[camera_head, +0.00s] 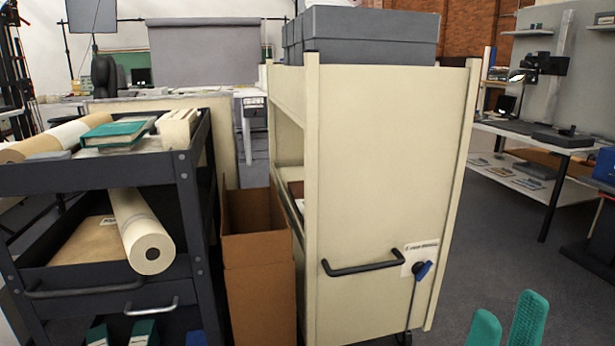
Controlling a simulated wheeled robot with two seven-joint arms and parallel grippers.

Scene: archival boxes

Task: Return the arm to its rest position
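My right gripper (506,325) shows at the bottom right of the head view as two teal fingertips. The fingertips stand apart with nothing visible between them, and the rest of this gripper is below the frame. It is in front of and to the right of the cream cabinet (385,170), apart from it. My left gripper does not show.
A dark cart (95,175) with rolls, a teal book (115,133) and papers stands at left. An open cardboard box (258,285) sits between cart and cabinet. Grey archival boxes (365,35) lie atop the cabinet.

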